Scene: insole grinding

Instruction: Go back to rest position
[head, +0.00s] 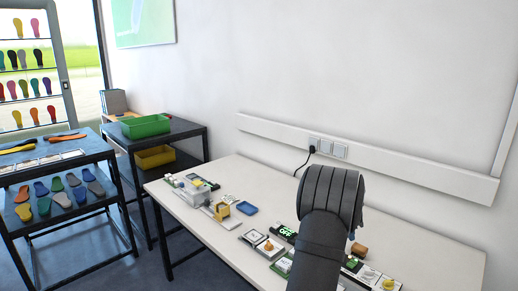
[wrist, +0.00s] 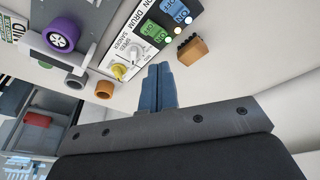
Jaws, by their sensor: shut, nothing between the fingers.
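My gripper (wrist: 160,72) shows in the wrist view with its two blue fingers pressed together and nothing between them. It hangs in the air over the white table and the drum sander control panel (wrist: 150,30). In the head view my dark arm rises over the right half of the white table (head: 440,262), and my gripper is hidden there.
A purple roller (wrist: 62,35) and an orange ring (wrist: 104,90) are left of my fingers in the wrist view. A brown block (wrist: 192,48) lies close by. A green bin (head: 145,126) and insole racks (head: 60,158) stand at the left. The wall is behind the table.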

